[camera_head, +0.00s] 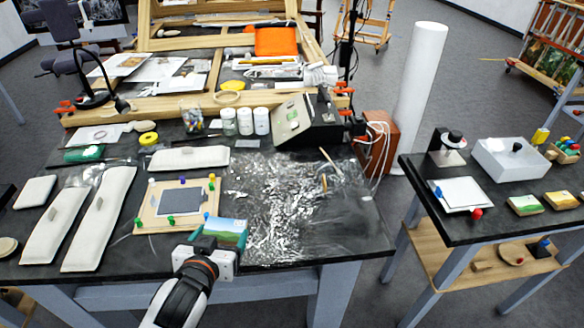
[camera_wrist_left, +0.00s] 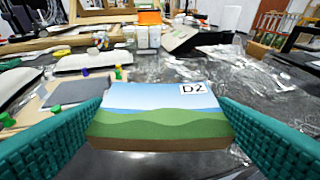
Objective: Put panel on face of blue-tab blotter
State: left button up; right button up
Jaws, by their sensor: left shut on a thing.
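My left gripper (camera_head: 212,246) is shut on a small panel (camera_head: 229,229) painted with blue sky and green hills. In the left wrist view the panel (camera_wrist_left: 155,128) sits between the two teal fingers, with a white label at its top right corner. It is held at the front edge of the dark table, just right of a wooden board. A white square pad (camera_head: 462,194) with a blue knob and a red knob lies on the right table; I cannot tell if it is the blue-tab blotter. My right gripper is out of view.
The wooden board (camera_head: 147,217) holds a grey plate (camera_head: 181,201) among coloured pegs. Long pale pads (camera_head: 105,220) lie at left. Crumpled clear film (camera_head: 275,205) covers the table's middle. Small landscape panels (camera_head: 525,205) and a white box (camera_head: 510,157) are on the right table. A gap separates the tables.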

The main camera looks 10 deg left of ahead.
aim_at(461, 192)
jog(key=i+l, duration=0.1)
jog(key=l, duration=1.9)
jog(key=i+l, duration=0.15)
jog(key=l, duration=0.85)
jog(key=i+l, duration=0.1)
jog(key=l, duration=0.85)
